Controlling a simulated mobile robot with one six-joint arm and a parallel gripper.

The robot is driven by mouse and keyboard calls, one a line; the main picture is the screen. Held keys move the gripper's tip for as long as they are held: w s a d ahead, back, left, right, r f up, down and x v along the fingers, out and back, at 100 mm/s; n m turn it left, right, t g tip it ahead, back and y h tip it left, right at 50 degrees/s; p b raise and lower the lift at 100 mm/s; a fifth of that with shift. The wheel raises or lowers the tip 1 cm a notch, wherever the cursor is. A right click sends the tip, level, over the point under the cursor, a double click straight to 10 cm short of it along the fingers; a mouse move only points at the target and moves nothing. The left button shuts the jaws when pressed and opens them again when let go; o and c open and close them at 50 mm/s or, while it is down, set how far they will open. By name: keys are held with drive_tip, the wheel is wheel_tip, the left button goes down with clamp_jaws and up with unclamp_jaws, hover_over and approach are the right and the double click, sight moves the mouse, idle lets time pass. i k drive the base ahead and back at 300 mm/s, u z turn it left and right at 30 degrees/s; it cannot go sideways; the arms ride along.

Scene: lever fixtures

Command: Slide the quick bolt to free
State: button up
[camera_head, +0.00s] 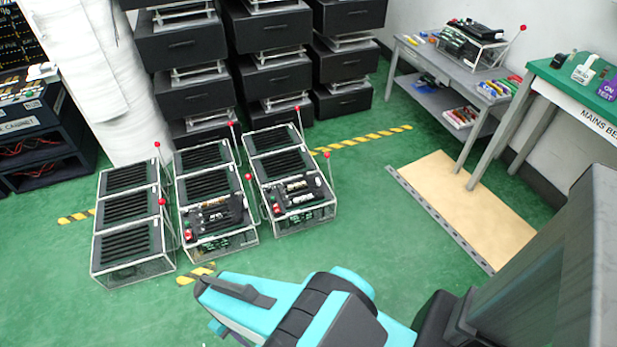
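I cannot pick out a quick bolt for certain; no label for it is readable. Several wire-framed black fixtures with red-knobbed levers stand on the green floor in three columns: a left column (128,212), a middle column (212,200) and a right column (292,175). Another such fixture (470,45) with a red-knobbed lever is on the grey bench at the upper right. My gripper (212,308), at the end of my teal and black arm, is low in the picture, in front of the floor fixtures and apart from them. Its fingers are partly cut off by the lower edge.
Black drawer stacks (268,65) stand behind the fixtures, beside a white wrapped column (95,75). A grey bench (458,68) and a green-topped bench (575,85) line the right. A tan mat (470,205) lies on the floor. Green floor (370,220) between is clear.

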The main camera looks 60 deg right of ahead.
sight(314, 185)
drive_tip(key=i, duration=0.9)
drive_tip(key=z, duration=0.05)
